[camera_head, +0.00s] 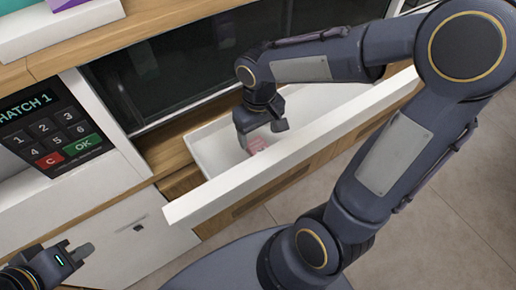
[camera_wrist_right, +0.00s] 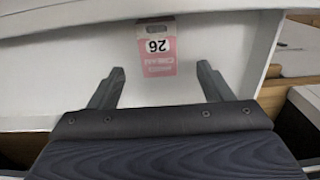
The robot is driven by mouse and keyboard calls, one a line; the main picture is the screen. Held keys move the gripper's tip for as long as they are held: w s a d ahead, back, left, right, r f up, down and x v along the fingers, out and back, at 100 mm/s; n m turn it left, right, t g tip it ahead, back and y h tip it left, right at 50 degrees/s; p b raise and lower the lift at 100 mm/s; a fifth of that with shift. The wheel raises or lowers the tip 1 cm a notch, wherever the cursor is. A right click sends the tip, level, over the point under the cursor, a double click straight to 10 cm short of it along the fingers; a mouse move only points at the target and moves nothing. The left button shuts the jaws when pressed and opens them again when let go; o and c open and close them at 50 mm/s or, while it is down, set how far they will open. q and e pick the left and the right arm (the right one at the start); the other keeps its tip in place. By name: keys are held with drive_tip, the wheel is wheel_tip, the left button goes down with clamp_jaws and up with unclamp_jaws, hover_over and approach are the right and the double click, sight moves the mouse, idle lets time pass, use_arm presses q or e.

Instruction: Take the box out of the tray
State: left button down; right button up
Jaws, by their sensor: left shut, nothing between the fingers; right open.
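A small pink and white box (camera_wrist_right: 156,47) marked 26 lies in the white tray (camera_wrist_right: 50,85), which is pulled out like a drawer. In the head view the box (camera_head: 257,145) is partly hidden by my right gripper (camera_head: 262,135). In the right wrist view my right gripper (camera_wrist_right: 160,85) is open and empty, with the box ahead of its fingertips and roughly between their lines. The tray's long front wall (camera_head: 290,140) stands on the near side. My left gripper (camera_head: 82,252) is shut and empty at the lower left, away from the tray.
A keypad panel (camera_head: 48,125) labelled HATCH 1 is on the counter front at left. A dark glass panel (camera_head: 180,70) lies behind the tray. Coloured packs (camera_head: 65,5) sit on a white shelf at top left. The floor (camera_head: 450,200) at right is clear.

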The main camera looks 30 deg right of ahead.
sight(260, 149)
wheel_tip(260, 149, down, 6)
drive_tip(key=shift+s+d+f+p, duration=0.1)
drive_tip(key=shift+f+p, duration=0.05)
drive_tip(key=shift+p, duration=0.15)
drive_tip(key=shift+c, duration=0.3)
drive_tip(key=c, duration=1)
